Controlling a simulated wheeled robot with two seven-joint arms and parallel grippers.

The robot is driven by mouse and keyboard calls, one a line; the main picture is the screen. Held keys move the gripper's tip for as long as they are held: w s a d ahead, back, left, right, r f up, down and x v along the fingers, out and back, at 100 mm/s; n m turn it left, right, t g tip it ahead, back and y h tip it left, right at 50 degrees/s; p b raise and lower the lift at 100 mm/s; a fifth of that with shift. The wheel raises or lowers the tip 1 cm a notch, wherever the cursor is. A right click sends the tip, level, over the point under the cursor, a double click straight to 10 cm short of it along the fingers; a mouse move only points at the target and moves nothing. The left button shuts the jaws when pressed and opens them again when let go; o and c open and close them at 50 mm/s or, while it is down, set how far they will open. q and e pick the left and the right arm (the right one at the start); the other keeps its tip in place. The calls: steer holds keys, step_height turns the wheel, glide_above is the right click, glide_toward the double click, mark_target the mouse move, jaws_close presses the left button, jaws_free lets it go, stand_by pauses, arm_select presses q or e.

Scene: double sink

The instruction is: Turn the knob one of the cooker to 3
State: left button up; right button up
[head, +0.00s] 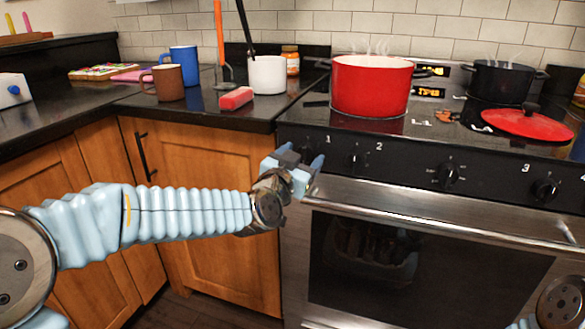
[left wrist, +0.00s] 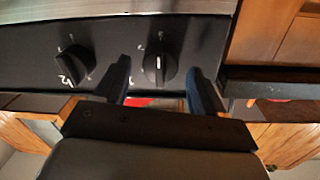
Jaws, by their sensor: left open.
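The black cooker panel (head: 410,165) carries a row of round knobs with white printed numbers. In the left wrist view, which looks upside down, the end knob, knob one (left wrist: 160,66), lies between the two finger tips, its white pointer roughly vertical. I cannot tell whether the fingers touch it. The second knob (left wrist: 76,64) is beside it, and it also shows in the head view (head: 355,159). My left gripper (head: 296,164) is open at the panel's left end and hides knob one in the head view. My right gripper is not clearly in view.
A red pot (head: 370,88) steams on the cooktop, with a black pot (head: 503,82) and a red lid (head: 528,125) to its right. The steel oven handle (head: 440,212) runs below the knobs. Mugs and a red block (head: 236,98) stand on the counter at left.

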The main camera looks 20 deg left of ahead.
arm_select(q)
steer(key=s+a, duration=0.1)
steer(key=s, duration=1.2)
steer(key=shift+a+b, duration=0.15)
steer(key=shift+b, duration=0.15)
steer(key=w+d+f+n+g+h, duration=0.2)
steer(key=f+g, duration=0.7)
steer(key=f, duration=2.1)
steer(key=s+d+f+n+g, duration=0.1)
steer(key=s+f+g, duration=0.3)
steer(key=s+f, duration=0.4)
steer(key=s+d+f+n+g, duration=0.2)
steer(key=s+d+f+g, duration=0.2)
steer(key=s+f, duration=0.5)
step_height(320, 180, down, 8)
steer(key=shift+d+r, duration=0.15)
steer(key=shift+d, duration=0.05)
